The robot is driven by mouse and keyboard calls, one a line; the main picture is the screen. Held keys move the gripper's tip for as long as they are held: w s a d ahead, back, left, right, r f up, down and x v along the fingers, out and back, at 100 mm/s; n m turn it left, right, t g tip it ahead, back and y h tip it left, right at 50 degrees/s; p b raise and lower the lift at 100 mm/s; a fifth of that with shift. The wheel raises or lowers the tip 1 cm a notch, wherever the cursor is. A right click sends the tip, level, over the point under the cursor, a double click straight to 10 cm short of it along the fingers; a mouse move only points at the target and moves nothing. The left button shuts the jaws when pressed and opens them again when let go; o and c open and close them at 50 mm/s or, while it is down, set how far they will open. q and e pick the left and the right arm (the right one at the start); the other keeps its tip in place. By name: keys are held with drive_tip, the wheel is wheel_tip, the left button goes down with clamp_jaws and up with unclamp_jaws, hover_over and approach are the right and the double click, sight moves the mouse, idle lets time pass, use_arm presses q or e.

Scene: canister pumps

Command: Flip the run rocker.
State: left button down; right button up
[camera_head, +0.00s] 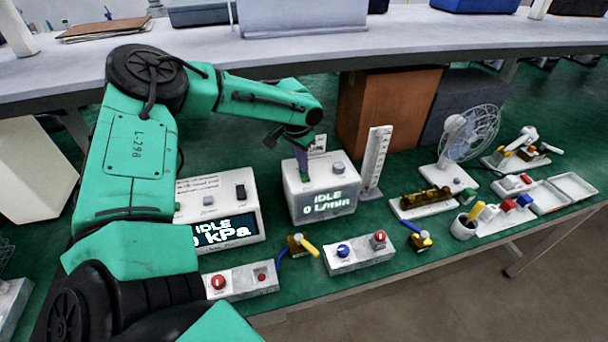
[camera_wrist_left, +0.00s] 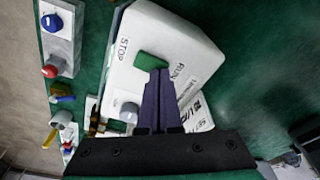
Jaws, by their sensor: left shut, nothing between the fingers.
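A white box-shaped unit (camera_head: 318,200) stands on the green bench, its front display reading IDLE and 0 L/MIN. In the left wrist view its top (camera_wrist_left: 165,35) carries a green rocker (camera_wrist_left: 151,62) between the printed words STOP and RUN. My left gripper (camera_head: 303,176) reaches down over this unit's top. In the wrist view the purple fingers of the left gripper (camera_wrist_left: 160,74) are together and empty, their tips at the RUN-side edge of the rocker. I cannot tell whether they touch it. My right gripper is not in view.
A grey knob (camera_head: 338,168) stands beside the rocker. A second unit (camera_head: 220,228), reading IDLE and kPa, is to the left. Button boxes (camera_head: 358,254) and a yellow-handled valve (camera_head: 302,243) lie in front.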

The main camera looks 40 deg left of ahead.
use_arm(q)
drive_tip(key=shift+s+f, duration=0.15)
drive_tip(key=shift+f, duration=0.1)
wheel_tip(320, 180, up, 7)
drive_tip(key=p, duration=0.4)
drive_tip(key=shift+p, duration=0.35)
idle(0.3)
